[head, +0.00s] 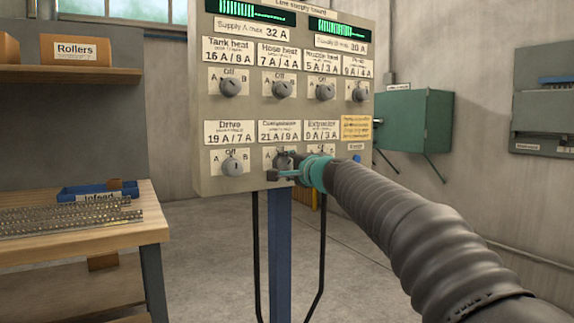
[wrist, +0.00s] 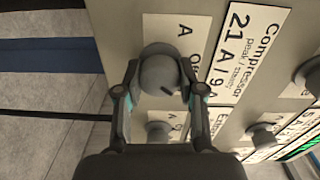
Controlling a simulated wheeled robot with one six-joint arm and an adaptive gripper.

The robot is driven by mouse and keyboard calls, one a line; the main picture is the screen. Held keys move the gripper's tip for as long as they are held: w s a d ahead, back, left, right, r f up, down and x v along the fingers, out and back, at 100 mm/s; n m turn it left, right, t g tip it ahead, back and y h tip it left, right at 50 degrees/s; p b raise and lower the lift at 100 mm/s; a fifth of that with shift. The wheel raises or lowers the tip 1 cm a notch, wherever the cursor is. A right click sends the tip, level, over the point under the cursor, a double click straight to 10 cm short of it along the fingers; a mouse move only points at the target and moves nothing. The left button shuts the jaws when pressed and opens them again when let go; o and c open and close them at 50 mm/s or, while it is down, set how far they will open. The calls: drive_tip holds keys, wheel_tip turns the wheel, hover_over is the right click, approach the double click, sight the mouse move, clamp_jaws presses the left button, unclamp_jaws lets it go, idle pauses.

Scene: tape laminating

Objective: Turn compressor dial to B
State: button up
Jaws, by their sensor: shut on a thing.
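The Compressor dial (head: 282,160) is a grey knob in the lower row of the supply board, with A and Off marks by it in the head view. In the wrist view the dial (wrist: 160,74) sits between the two fingers of my gripper (wrist: 160,82). The fingers are shut on its sides. A short dark mark shows on the knob's lower right; the exact setting it points to is unclear. The A and Off labels show in the wrist view, while the B label is hidden. In the head view my gripper (head: 286,171) partly covers the dial.
The Drive dial (head: 232,165) is to the left, and the Extractor dial is partly hidden by my arm. Several dials fill the upper row. A wooden bench (head: 120,235) with a blue bin (head: 95,192) stands at left. Two black cables hang below the board.

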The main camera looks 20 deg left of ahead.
drive_tip(key=shift+f+m, duration=0.1)
drive_tip(key=shift+m, duration=0.2)
idle(0.4)
drive_tip(key=o, duration=1.1)
drive_tip(key=shift+o, duration=0.2)
drive_tip(key=v, duration=1.2)
